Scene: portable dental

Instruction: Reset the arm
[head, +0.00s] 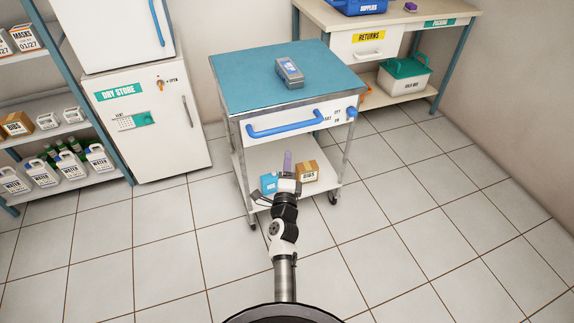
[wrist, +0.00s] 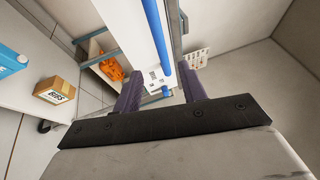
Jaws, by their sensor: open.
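My arm reaches forward from the bottom of the head view towards the front of a cart (head: 230,85) with a teal top. My gripper (head: 287,163) is in front of the cart, below its blue drawer handle (head: 285,124) in the picture. In the wrist view its two purple fingers (wrist: 162,88) stand apart, and I see nothing held between them. The white drawer front (wrist: 132,25) and the blue handle (wrist: 156,38) show beyond the fingers. I cannot tell the exact gap to the cart.
A grey-blue device (head: 289,73) lies on the cart top. A blue box (head: 269,184) and a brown box (head: 307,171) stand on its lower shelf. A dry store cabinet (head: 150,125) is left, a workbench (head: 440,28) behind right. Floor at right is clear.

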